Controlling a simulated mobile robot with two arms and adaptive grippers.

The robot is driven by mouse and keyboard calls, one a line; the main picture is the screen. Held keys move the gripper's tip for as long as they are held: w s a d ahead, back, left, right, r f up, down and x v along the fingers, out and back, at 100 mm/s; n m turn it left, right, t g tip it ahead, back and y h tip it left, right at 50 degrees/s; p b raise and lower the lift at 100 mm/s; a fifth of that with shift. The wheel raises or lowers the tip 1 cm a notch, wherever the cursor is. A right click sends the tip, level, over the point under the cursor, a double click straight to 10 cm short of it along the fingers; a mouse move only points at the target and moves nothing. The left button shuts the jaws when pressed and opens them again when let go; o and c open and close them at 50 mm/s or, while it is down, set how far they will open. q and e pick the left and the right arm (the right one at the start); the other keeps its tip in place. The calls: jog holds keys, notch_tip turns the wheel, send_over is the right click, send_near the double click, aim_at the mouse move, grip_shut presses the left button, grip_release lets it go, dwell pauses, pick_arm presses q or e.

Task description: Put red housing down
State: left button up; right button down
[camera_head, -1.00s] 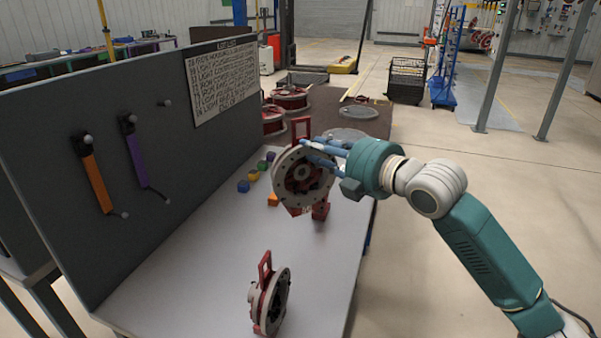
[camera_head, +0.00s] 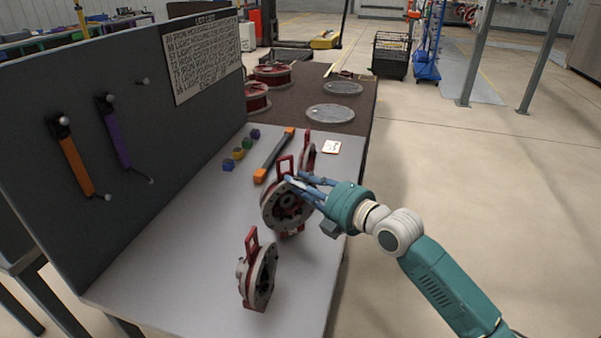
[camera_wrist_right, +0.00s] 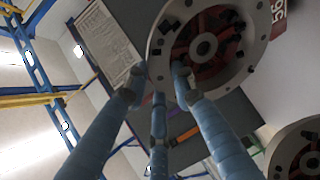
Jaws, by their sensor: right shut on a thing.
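My right gripper (camera_head: 303,186) is shut on the rim of a red housing (camera_head: 284,206) with a grey round face and a red handle on top. It holds the housing upright, low over the right side of the grey table (camera_head: 190,245). I cannot tell whether its base touches the table. In the right wrist view the housing (camera_wrist_right: 205,47) is at the top, with the blue fingers (camera_wrist_right: 160,82) at its edge. My left gripper is not in view.
Another red housing (camera_head: 258,274) stands in front, and one more (camera_head: 307,150) stands behind the held one. An orange-ended bar (camera_head: 275,155), small coloured blocks (camera_head: 239,153) and a white card (camera_head: 331,147) lie behind. A grey tool board (camera_head: 120,130) borders the left.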

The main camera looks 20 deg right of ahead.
jog(key=shift+w+f, duration=0.1)
jog(key=shift+f, duration=0.45)
jog(key=c, duration=1.9)
grip_release()
jog(key=shift+f, duration=0.5)
jog(key=o, duration=0.4)
jog(key=shift+o, duration=0.3)
jog(key=shift+s+r, duration=0.15)
jog(key=shift+s, duration=0.05)
jog(key=p+v, duration=0.1)
jog(key=v, duration=1.1)
jog(key=shift+p, duration=0.4)
